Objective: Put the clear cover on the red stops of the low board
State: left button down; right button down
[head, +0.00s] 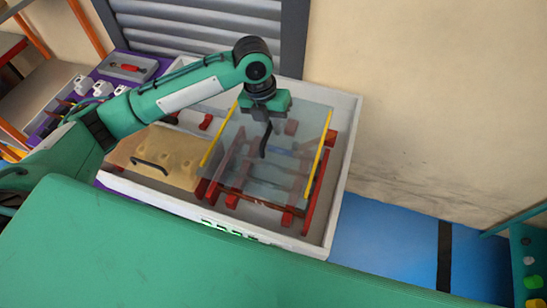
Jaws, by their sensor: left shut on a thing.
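The clear cover (303,122) is a see-through sheet with a yellow strip along its left and right edges and a dark handle (265,143) near its middle. My left gripper (268,119) is shut on this handle from above. The cover is over the right part of the low board (346,148), a shallow white-walled box. Red stops (314,196) and red bars show through and beside the cover. I cannot tell whether the cover touches the stops or hangs just above them. My right gripper is not in view.
A tan cover (180,149) with a black handle lies in the board's left part. A purple bench (57,112) with white parts and a grey tray (127,67) is at the left. A wall stands behind. Blue floor (390,255) is open at the right.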

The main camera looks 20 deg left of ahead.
pick_arm(q)
notch_tip(320, 180, down, 17)
jog(key=p, duration=0.4)
jog(key=shift+f, duration=0.15)
jog(key=shift+f, duration=0.5)
jog(key=c, duration=1.5)
grip_release()
jog(key=shift+o, duration=0.2)
jog(key=shift+r, duration=0.15)
